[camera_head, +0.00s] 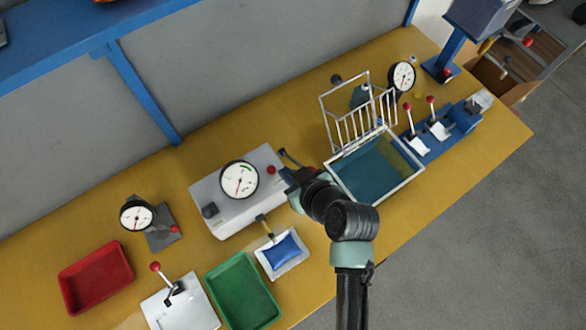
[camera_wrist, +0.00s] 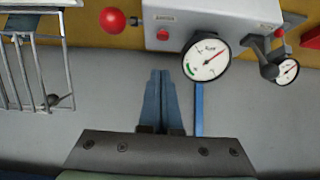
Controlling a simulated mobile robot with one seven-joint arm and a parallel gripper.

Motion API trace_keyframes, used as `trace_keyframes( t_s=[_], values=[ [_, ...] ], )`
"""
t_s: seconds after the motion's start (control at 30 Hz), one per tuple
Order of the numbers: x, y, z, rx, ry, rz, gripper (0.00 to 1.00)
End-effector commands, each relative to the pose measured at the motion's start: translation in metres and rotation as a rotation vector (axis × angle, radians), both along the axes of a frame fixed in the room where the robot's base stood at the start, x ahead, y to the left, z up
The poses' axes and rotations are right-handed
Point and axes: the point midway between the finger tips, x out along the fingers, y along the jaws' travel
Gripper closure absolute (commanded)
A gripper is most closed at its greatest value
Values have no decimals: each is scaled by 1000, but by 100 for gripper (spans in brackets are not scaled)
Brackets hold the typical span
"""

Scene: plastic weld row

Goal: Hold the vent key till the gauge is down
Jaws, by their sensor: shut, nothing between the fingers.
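The grey box (camera_head: 235,190) stands mid-bench with a round white gauge (camera_head: 240,179) on it. In the wrist view the gauge (camera_wrist: 206,57) shows a red needle lying away from a green band. A small red key (camera_wrist: 163,35) sits on the box beside the gauge, under a label too small to read; the head view shows it as a red spot (camera_head: 271,170). My gripper (camera_head: 286,176) is by the box's right end, close to the key. In the wrist view its fingers (camera_wrist: 161,74) are shut and empty, visibly apart from the key.
A blue pouch (camera_head: 284,251) and green tray (camera_head: 242,292) lie in front.

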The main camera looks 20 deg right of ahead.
Motion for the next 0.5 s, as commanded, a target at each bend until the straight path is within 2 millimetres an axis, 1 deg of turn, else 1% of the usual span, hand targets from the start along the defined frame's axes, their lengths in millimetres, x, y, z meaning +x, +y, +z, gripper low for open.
trace_keyframes(
  t_s=[0.03,0.2,0.5],
  values=[
    [-5,-2,3,0,-1,-2,100],
    [-14,-4,13,0,-1,-1,100],
    [-16,-4,16,0,-1,-1,100]
  ],
)
